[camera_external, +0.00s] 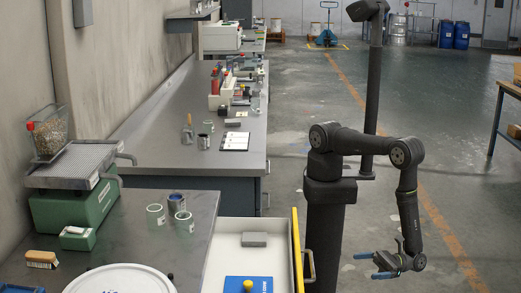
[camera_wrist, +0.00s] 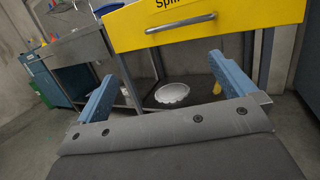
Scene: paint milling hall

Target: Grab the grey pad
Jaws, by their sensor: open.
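A grey pad (camera_external: 254,240), a small flat block, lies in the open white drawer (camera_external: 225,236) towards its far end. My gripper (camera_external: 372,266) is open and empty, low over the floor to the right of the drawer and well apart from the pad. In the wrist view my blue fingers (camera_wrist: 162,70) are spread wide, with the drawer's yellow front (camera_wrist: 205,25) and its metal handle (camera_wrist: 180,23) beyond them. The pad is not visible in the wrist view; the drawer's inside is hidden there.
A blue item with a yellow knob (camera_external: 248,286) shares the drawer. The drawer's raised yellow front (camera_external: 296,250) stands between my gripper and the pad. Tins (camera_external: 177,203) and a green machine (camera_external: 75,205) stand on the bench. Another grey block (camera_external: 232,123) lies on the farther bench.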

